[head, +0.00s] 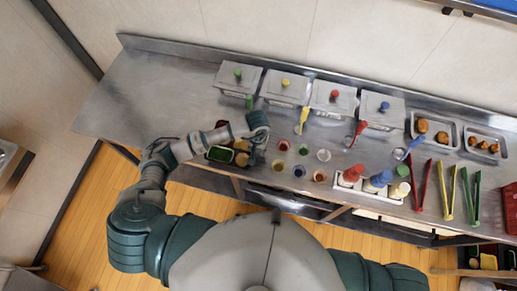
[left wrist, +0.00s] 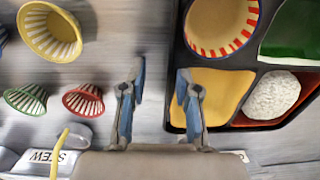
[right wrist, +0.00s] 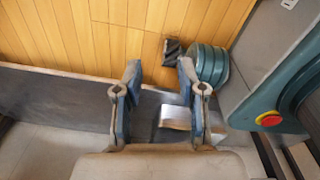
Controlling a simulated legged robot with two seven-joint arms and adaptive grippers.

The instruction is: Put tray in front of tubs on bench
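The dark bento tray (head: 231,164) sits near the bench's front edge, left of the cups, partly hidden by my left arm. In the left wrist view the tray (left wrist: 257,67) fills the right side, with yellow, green and red compartments and a striped cup. My left gripper (head: 258,134) is open; in the left wrist view its fingers (left wrist: 158,88) appear at the tray's left edge, right finger overlapping it. Contact cannot be told. Grey lidded tubs (head: 236,80) with coloured knobs stand along the back. My right gripper (right wrist: 160,75) is open and empty, in view only from its own wrist.
Several small coloured cups (head: 299,171) stand right of the tray. A caddy of bottles (head: 351,184), coloured tongs (head: 424,187) and food pans (head: 433,132) lie farther right. The bench's left end (head: 140,95) is bare.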

